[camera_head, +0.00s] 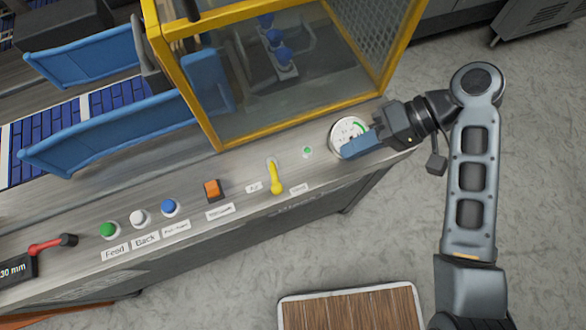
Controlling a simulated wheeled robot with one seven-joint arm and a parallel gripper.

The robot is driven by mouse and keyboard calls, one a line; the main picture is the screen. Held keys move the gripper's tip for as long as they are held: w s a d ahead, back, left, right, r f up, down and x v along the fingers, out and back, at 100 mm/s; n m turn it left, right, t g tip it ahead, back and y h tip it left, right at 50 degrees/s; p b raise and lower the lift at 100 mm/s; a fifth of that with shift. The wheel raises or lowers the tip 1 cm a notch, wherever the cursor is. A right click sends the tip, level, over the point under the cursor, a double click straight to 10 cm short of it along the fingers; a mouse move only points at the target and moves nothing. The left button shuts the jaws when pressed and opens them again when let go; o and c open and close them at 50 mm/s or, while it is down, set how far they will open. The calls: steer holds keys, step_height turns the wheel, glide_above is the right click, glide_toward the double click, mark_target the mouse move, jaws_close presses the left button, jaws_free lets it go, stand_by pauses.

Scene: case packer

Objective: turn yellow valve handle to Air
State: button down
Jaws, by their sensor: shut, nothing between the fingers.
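The yellow valve handle (276,178) is on the grey sloping panel of the machine. Its narrow end is at the back and its rounded end points toward the panel's front edge, between two small white labels. The left label (254,187) seems to begin with "A"; the right label (299,189) is too small to read. My gripper (350,148) is to the right of the handle, apart from it, with its blue fingers together and pointing left. It covers part of a round white gauge (342,130).
A small green light (307,151) lies between handle and gripper. An orange switch (211,188) and blue (169,206), white (138,218) and green (109,230) buttons are left of the handle. A yellow-framed guard (300,119) rises behind. A wooden-topped platform (352,308) is in front.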

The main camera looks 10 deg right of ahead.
mark_target(278, 180)
steer(key=b+x, duration=0.5)
steer(key=b, duration=0.3)
steer(key=shift+f, duration=0.3)
steer(key=shift+s+a+f+b, duration=0.15)
steer(key=shift+a+f+b, duration=0.35)
steer(key=shift+a, duration=0.8)
steer(key=shift+s+a+f+b, duration=0.2)
steer(key=shift+a+f, duration=0.4)
steer(key=shift+a, duration=0.7)
steer(key=shift+s+a+f+b, duration=0.1)
steer(key=shift+a+f+b, duration=0.4)
steer(key=shift+a, duration=0.85)
